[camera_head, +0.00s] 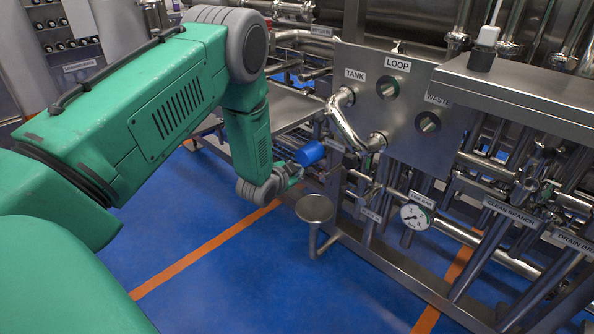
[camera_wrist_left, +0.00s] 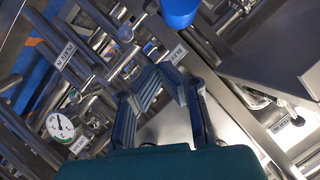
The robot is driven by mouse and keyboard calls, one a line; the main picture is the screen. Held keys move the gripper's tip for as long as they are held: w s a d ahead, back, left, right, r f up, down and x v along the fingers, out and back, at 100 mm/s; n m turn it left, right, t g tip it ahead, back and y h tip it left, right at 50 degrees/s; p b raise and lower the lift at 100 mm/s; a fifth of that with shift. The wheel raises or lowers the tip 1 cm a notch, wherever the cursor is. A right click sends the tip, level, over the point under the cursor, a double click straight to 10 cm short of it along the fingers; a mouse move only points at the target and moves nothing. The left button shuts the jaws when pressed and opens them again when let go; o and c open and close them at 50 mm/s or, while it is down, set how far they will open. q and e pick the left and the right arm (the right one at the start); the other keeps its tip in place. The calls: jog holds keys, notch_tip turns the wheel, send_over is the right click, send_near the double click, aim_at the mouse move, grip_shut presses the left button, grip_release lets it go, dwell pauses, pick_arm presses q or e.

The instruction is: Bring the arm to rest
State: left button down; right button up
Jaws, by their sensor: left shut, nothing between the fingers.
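My green left arm comes in from the left of the head view and bends down at the elbow. My left gripper (camera_head: 292,172) is at its lower end, in front of the steel pipework and close to a blue cylinder (camera_head: 309,153). In the left wrist view the two fingers of the left gripper (camera_wrist_left: 165,76) come together at their tips, shut and empty. The blue cylinder (camera_wrist_left: 180,12) is beyond the fingertips there; I cannot tell if they touch it. My right gripper is not in view.
A steel panel (camera_head: 402,110) has ports labelled TANK, LOOP and WASTE, with a bent pipe (camera_head: 344,122) on its left. A pressure gauge (camera_head: 416,216) and a round steel disc (camera_head: 314,208) on a bent stem stand below. Open blue floor (camera_head: 225,280) lies in front.

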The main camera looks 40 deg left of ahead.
pick_arm(q)
jog(key=s+d+f+n+g+h, duration=0.1)
jog(key=s+d+f+g, duration=0.2)
jog(key=s+d+f, duration=0.4)
jog(key=s+d+f+n+g+h, duration=0.1)
jog(key=s+d+f+g, duration=0.2)
jog(key=s+d, duration=0.35)
jog(key=s+d+n+g, duration=0.1)
jog(key=s+d+g, duration=0.2)
jog(key=s, duration=1)
jog(key=s+d+n+g+p, duration=0.1)
jog(key=s+d+g, duration=0.2)
jog(key=s, duration=1)
jog(key=shift+s+f+n+g+h, duration=0.25)
jog(key=shift+s+n+g+h, duration=0.05)
jog(key=shift+s+g, duration=0.1)
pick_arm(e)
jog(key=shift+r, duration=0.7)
pick_arm(q)
jog(key=shift+d, duration=0.2)
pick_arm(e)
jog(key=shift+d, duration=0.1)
